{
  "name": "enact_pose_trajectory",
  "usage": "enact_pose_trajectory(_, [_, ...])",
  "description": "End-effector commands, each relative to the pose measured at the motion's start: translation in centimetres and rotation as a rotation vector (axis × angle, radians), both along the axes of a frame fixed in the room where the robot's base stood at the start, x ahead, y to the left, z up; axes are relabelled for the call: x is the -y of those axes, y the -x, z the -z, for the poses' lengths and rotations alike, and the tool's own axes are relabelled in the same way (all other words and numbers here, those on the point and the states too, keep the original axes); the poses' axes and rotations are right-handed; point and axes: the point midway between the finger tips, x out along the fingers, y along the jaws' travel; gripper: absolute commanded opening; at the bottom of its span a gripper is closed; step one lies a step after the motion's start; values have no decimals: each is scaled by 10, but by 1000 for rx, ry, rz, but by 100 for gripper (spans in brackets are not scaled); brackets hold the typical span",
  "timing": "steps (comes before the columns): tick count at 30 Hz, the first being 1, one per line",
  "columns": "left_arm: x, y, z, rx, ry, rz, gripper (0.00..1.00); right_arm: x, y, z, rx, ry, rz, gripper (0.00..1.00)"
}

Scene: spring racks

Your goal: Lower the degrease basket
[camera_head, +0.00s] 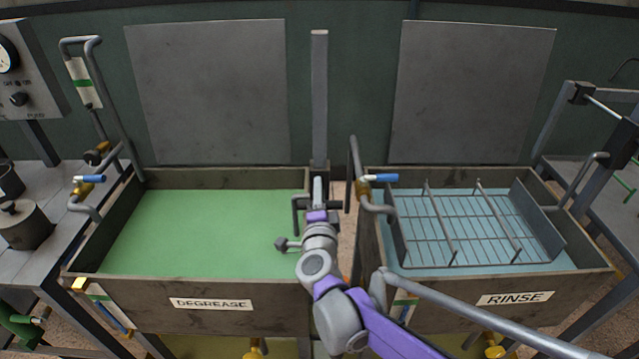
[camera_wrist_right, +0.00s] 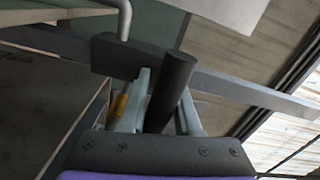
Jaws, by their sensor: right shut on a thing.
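The degrease tank (camera_head: 240,290) stands left of centre, full of flat green liquid, with a "DEGREASE" label on its front. No basket shows above or through the green liquid. A grey upright post (camera_head: 320,100) rises behind the tank's right rear corner. My right gripper (camera_head: 318,190) is at the foot of this post, by the tank's right wall. In the right wrist view its two fingers are shut around a dark round bar (camera_wrist_right: 174,85), which joins a dark block (camera_wrist_right: 115,55). My left gripper is in neither view.
The rinse tank (camera_head: 535,283) stands to the right, with a wire basket (camera_head: 460,225) in its blue liquid. Blue-handled valves (camera_head: 380,178) and bent pipes rise close beside my right arm. A side table with metal pots (camera_head: 25,225) stands at the left.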

Motion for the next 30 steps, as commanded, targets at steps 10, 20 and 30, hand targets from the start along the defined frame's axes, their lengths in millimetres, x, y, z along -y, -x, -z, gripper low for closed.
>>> enact_pose_trajectory(10, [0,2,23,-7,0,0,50,0,1,35,-2,1,-3,0])
enact_pose_trajectory(20, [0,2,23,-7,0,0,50,-1,1,36,-4,-2,-5,34])
enact_pose_trajectory(30, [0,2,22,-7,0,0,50,-1,1,34,-2,0,-3,56])
